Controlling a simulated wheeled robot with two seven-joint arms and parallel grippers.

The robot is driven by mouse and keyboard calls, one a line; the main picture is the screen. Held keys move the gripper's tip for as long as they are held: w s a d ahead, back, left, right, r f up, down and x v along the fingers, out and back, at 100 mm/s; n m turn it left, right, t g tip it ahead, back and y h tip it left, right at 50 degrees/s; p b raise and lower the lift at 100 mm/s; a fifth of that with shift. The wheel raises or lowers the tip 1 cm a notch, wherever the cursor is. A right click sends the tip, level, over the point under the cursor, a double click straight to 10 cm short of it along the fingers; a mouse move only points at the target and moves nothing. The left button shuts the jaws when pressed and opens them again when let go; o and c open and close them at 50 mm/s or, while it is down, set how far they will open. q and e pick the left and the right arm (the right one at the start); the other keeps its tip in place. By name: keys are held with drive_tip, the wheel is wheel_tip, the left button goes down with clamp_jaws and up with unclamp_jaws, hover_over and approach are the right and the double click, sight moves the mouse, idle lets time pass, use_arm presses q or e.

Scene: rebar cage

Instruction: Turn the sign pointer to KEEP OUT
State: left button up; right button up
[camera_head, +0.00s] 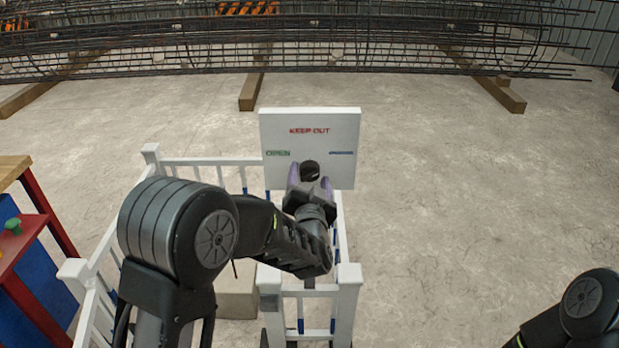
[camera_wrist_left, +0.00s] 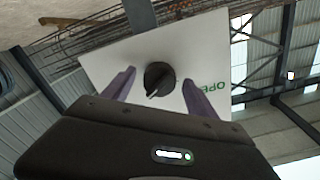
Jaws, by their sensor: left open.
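The white sign board (camera_head: 345,120) stands upright on the white railing in the head view, with red KEEP OUT at the top, green OPEN at left and a small blue word at right. Its black round knob (camera_head: 310,168) is below the middle. In the left wrist view the knob (camera_wrist_left: 159,77) shows a pale mark toward the picture's lower left; green OPEN is at right, and KEEP OUT is hidden. My left gripper (camera_head: 311,183) is open, its purple fingers on either side of the knob, with gaps in the wrist view (camera_wrist_left: 160,90). My right gripper is out of view.
A white railing (camera_head: 210,162) encloses a small space with a pale block (camera_head: 237,292) inside. A red and blue stand with a wooden top (camera_head: 10,172) is at left. A long rebar cage (camera_head: 330,50) lies behind on timbers.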

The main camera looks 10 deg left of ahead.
use_arm(q)
drive_tip(key=shift+c, duration=0.4)
drive_tip(key=c, duration=1.3)
drive_tip(key=shift+f+n+b, duration=0.2)
drive_tip(key=shift+n+b, duration=0.5)
drive_tip(key=shift+b, duration=0.25)
drive_tip(key=n+b, duration=0.8)
drive_tip(key=b, duration=0.1)
drive_tip(key=shift+d+b, duration=0.1)
drive_tip(key=shift+b, duration=0.2)
drive_tip(key=shift+r+n+b, duration=0.15)
drive_tip(key=shift+n+b, duration=0.9)
drive_tip(key=shift+n, duration=0.25)
